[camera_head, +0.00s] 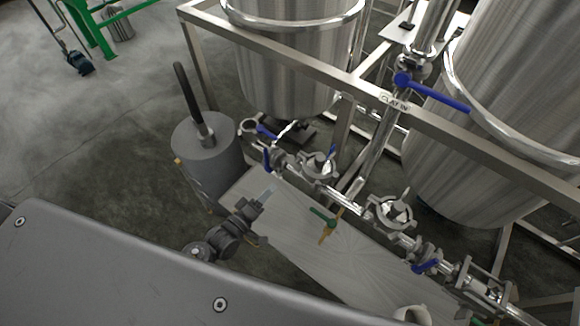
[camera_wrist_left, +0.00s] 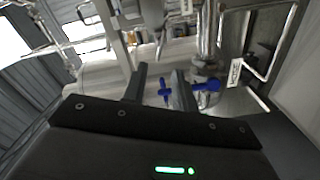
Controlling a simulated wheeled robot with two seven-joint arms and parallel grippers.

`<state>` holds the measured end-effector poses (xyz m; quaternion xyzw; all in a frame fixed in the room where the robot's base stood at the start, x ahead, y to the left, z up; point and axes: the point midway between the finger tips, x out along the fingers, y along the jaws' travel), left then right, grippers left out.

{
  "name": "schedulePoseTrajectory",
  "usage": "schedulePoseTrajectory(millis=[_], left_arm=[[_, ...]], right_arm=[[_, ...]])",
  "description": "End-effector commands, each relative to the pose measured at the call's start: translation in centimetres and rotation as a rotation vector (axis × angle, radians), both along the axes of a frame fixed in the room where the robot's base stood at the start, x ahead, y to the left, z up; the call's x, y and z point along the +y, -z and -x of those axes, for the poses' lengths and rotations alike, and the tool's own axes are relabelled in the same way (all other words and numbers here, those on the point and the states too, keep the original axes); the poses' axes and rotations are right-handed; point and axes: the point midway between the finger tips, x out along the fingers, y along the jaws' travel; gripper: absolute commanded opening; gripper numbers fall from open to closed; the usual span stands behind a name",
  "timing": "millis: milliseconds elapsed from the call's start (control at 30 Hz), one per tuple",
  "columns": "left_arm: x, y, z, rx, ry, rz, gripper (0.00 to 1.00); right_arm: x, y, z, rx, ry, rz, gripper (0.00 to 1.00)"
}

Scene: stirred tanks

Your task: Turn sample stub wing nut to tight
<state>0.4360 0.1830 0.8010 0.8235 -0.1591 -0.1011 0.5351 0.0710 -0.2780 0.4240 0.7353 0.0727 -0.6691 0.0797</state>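The steel pipe run (camera_head: 340,197) crosses the middle of the head view. I cannot tell which one belongs to the sample stub, or how tight either is. In the left wrist view my left gripper (camera_wrist_left: 159,74) has two dark fingers apart, with nothing held between them. A blue handle (camera_wrist_left: 165,91) shows beyond the gap, apart from the fingers. I cannot make out the fingertips in the head view. My right gripper is not in view.
Steel tanks (camera_head: 295,65) stand behind a frame rail (camera_head: 300,57). Blue valve handles (camera_head: 440,95) stick out. A grey cylinder (camera_head: 205,165) with a dark lever stands left. A dark unit (camera_head: 232,232) is beside the steel plate (camera_head: 290,235), with a green-handled brass valve (camera_head: 326,229).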

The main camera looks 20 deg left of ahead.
Motion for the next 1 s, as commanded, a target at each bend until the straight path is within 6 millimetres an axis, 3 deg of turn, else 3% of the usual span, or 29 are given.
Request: schedulePoseTrajectory(millis=[167,600,1000], left_arm=[[-0.6,-0.1,-1.6,-0.001,-0.001,-0.001,0.28],[-3.4,0.1,-8.6,0.003,-0.002,-0.003,0.28],[-4.0,0.2,-10.0,0.003,-0.001,-0.004,0.28]], right_arm=[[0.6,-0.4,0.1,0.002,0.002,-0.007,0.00],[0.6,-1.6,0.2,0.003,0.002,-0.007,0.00],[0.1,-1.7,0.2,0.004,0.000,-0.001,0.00]])
